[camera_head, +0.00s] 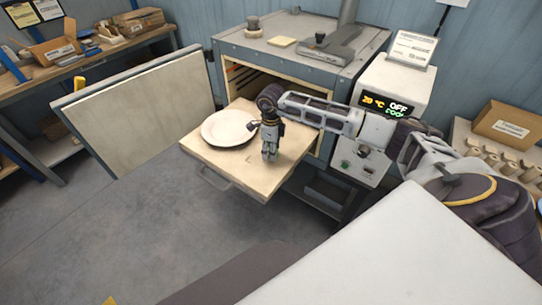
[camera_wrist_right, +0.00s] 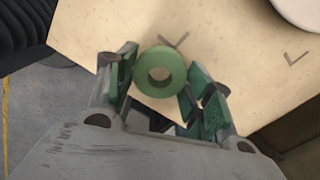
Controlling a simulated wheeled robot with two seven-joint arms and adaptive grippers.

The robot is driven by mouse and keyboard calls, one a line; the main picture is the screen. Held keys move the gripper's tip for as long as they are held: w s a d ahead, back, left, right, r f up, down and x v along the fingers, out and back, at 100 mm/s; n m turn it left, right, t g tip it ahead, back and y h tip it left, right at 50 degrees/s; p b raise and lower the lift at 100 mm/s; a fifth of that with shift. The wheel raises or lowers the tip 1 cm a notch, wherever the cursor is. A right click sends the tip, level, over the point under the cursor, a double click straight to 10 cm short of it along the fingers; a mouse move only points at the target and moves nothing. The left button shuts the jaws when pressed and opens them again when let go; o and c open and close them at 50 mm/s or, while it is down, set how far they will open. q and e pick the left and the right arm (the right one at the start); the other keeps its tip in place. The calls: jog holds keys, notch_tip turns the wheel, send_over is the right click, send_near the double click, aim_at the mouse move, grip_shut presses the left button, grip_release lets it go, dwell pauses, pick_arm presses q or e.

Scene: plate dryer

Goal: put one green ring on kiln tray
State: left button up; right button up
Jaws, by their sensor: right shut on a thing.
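The beige kiln tray (camera_head: 232,171) is pulled out of the kiln, with a white plate (camera_head: 230,128) on its left-back part. My right gripper (camera_head: 270,154) points down over the tray, to the right of the plate. In the right wrist view my right gripper (camera_wrist_right: 160,86) is shut on a green ring (camera_wrist_right: 160,55) between its green-padded fingers. The tray surface (camera_wrist_right: 230,50) lies behind the ring; the gap between them is hard to judge. The ring cannot be made out in the head view. My left gripper is not in view.
The kiln (camera_head: 290,50) stands behind the tray, its door (camera_head: 140,105) open at the left. A control box (camera_head: 393,100) is at its right. Dark corner marks are on the tray. The plate's edge (camera_wrist_right: 298,12) shows at the wrist view's top right. A cardboard box (camera_head: 503,125) sits far right.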

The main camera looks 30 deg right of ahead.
jog(key=shift+f, duration=1.85)
jog(key=shift+f, duration=0.15)
jog(key=o, duration=1)
jog(key=shift+r+b, duration=0.3)
jog(key=shift+r, duration=5.85)
